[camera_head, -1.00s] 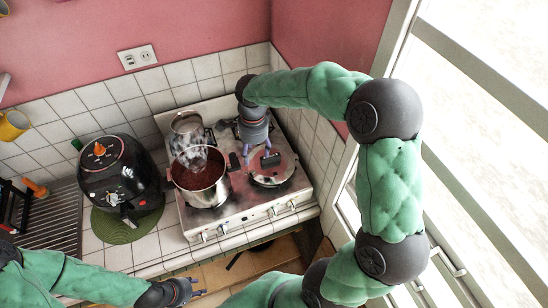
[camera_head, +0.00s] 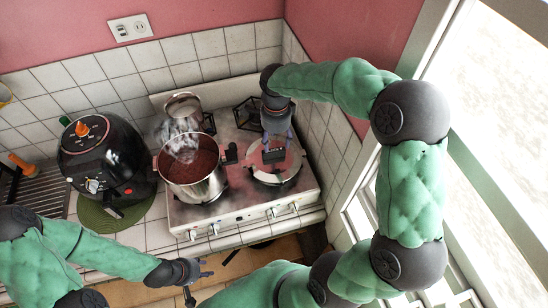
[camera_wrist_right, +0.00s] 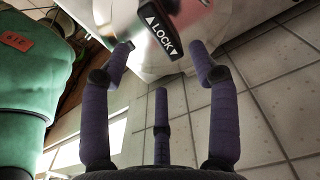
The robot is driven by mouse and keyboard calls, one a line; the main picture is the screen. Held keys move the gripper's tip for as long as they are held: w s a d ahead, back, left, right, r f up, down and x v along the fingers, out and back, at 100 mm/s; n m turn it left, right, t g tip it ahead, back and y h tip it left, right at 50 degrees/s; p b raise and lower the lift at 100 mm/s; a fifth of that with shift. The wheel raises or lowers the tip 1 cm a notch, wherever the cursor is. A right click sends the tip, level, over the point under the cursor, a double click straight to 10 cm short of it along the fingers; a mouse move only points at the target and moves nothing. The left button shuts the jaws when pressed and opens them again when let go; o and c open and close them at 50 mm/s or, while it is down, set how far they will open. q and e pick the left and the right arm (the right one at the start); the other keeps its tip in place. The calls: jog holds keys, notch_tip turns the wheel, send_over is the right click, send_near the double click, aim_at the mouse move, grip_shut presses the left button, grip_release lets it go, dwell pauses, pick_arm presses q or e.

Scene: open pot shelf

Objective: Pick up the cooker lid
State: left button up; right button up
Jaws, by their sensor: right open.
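The cooker lid (camera_head: 270,177) is a round, shiny metal lid with a black handle (camera_head: 274,154), on the right side of the stove. In the right wrist view the handle (camera_wrist_right: 163,28) reads "LOCK" and the lid's shiny surface (camera_wrist_right: 110,18) lies behind it. My right gripper (camera_head: 277,142) is just above the handle. Its purple fingers (camera_wrist_right: 160,50) are spread apart, with the handle ahead between two fingertips; they hold nothing. My left gripper (camera_head: 203,270) is low in front of the counter, away from the lid; its finger opening is too small to judge.
A steaming metal pot (camera_head: 193,180) with dark red contents stands left of the lid on the stove (camera_head: 245,218). A smaller pot (camera_head: 183,106) is behind it. A black air fryer (camera_head: 105,165) stands farther left. The tiled wall (camera_head: 335,160) is close on the right.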

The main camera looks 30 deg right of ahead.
aim_at(274, 152)
jog(key=shift+w+d+f, duration=0.1)
jog(key=shift+d+f, duration=0.05)
jog(key=shift+f, duration=0.75)
jog(key=shift+a+f, duration=0.15)
jog(key=shift+f, duration=1.15)
jog(key=shift+a+f, duration=0.15)
jog(key=shift+f, duration=1.15)
grip_shut()
